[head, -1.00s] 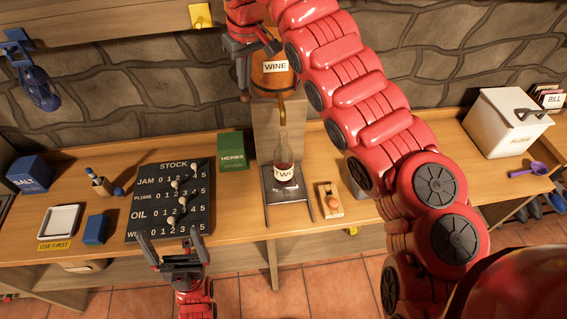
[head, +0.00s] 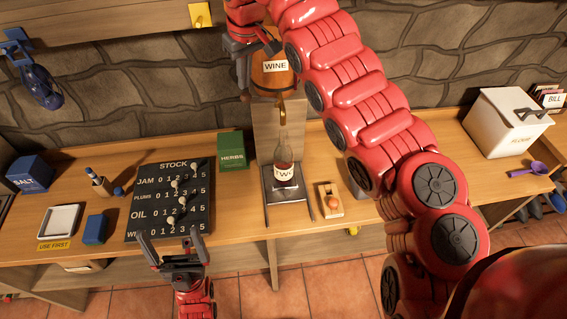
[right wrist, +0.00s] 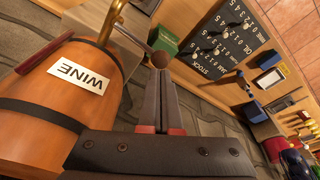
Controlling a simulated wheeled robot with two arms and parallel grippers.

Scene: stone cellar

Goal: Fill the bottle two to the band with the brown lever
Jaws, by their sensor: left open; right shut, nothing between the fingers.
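Bottle two (head: 284,158), clear with a TWO label, stands upright on a metal stand under the brass spout (head: 282,108) of the wine barrel (head: 272,82). Dark red wine is inside it; its band cannot be made out at this size. The brown lever's round knob (right wrist: 160,59) shows in the right wrist view, just beyond my right fingertips. My right gripper (right wrist: 162,82) is shut and empty, at or very near the knob; contact is unclear. In the head view it is beside the barrel (head: 272,46). My left gripper (head: 169,236) is open and empty in front of the stock board.
The stock board (head: 146,210) with pegs lies left of the bottle stand (head: 270,194). A green herbs box (head: 233,150) is behind it. A wooden block with a round knob (head: 330,201) lies right of the stand. A flour bin (head: 505,125) stands far right.

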